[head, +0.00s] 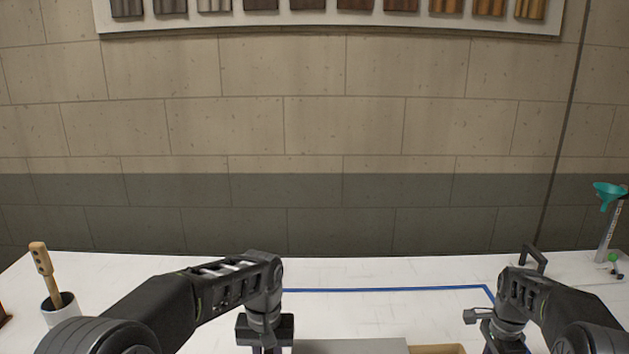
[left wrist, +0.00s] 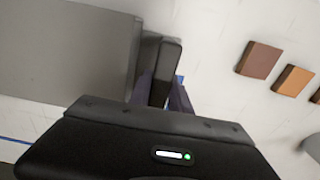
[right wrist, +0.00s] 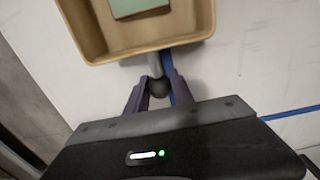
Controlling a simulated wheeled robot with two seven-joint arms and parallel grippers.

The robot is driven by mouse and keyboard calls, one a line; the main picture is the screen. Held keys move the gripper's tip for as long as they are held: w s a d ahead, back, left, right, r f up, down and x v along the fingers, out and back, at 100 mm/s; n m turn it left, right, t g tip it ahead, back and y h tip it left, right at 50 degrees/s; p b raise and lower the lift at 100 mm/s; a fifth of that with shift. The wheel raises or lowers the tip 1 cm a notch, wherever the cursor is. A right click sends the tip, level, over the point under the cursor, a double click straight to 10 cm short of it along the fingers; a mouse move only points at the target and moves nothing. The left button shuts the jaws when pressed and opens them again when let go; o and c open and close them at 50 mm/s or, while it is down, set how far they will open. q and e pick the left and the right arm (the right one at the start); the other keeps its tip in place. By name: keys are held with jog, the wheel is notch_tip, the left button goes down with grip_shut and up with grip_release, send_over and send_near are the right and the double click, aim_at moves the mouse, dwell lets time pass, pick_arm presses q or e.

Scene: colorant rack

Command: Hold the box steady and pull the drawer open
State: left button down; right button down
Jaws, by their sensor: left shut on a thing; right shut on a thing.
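The grey box (head: 350,346) shows only its top edge at the bottom of the head view. In the left wrist view the box (left wrist: 62,45) fills the left side, and my left gripper (left wrist: 160,88) is shut on a dark grip at its side. The tan drawer (head: 437,349) sticks out from the box's right side. In the right wrist view the drawer (right wrist: 92,40) is pulled out, with a pale green block (right wrist: 138,8) inside. My right gripper (right wrist: 155,88) is shut on the drawer's round dark knob (right wrist: 160,86). Both grippers' fingertips are mostly hidden in the head view.
A blue tape line (head: 385,289) marks the white table. A white cup (head: 62,308) with a wooden-handled tool stands at left. A teal funnel on a stand (head: 608,192) is at back right. Brown and orange tiles (left wrist: 260,60) lie beside the box.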

pick_arm(q)
jog(key=shift+a, duration=0.15)
pick_arm(e)
jog(key=shift+d, duration=0.35)
jog(key=c, duration=1.5)
grip_release()
jog(key=shift+c, duration=0.2)
jog(key=o, duration=0.5)
jog(key=shift+a, duration=0.15)
pick_arm(q)
jog(key=shift+d, duration=0.2)
pick_arm(e)
notch_tip(320, 180, up, 12)
